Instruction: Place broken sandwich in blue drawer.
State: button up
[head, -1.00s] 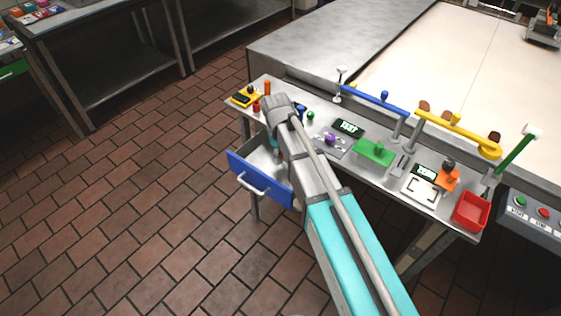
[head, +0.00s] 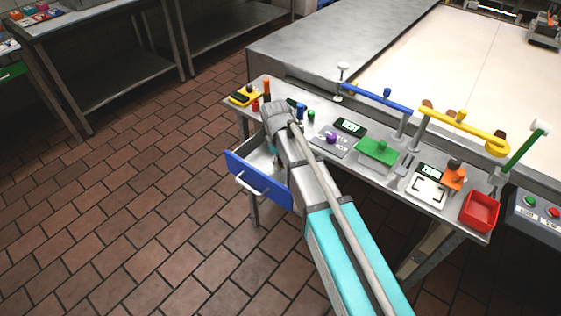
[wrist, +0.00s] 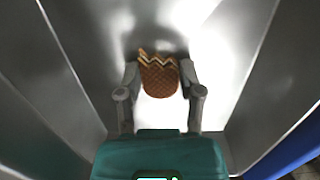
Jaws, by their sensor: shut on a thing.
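The broken sandwich (wrist: 160,78) is a brown, waffle-patterned piece with a jagged, pale broken edge. My gripper (wrist: 159,74) is shut on it, one finger on each side. Both are inside the drawer, between its grey metal walls, in the wrist view. I cannot tell whether the sandwich touches the drawer floor. The blue drawer (head: 258,181) is pulled open under the left end of the table in the head view. Its blue front also shows in the wrist view (wrist: 290,152). In the head view my arm hides the sandwich and most of the gripper.
The table (head: 399,177) above the drawer holds a green block (head: 377,151), a scale (head: 428,187), a red bin (head: 480,211) and several small items. Blue and yellow rails (head: 460,133) run along its back. The tiled floor left of the drawer is clear.

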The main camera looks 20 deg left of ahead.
jog(key=o, duration=0.5)
jog(key=shift+f, duration=0.1)
jog(key=shift+r, duration=0.2)
jog(key=r+p, duration=0.4)
jog(key=a+r+p, duration=0.1)
jog(key=r+p, duration=0.7)
jog(key=shift+w+a, duration=0.15)
jog(key=shift+w, duration=0.1)
jog(key=shift+f, duration=0.1)
dwell(0.6)
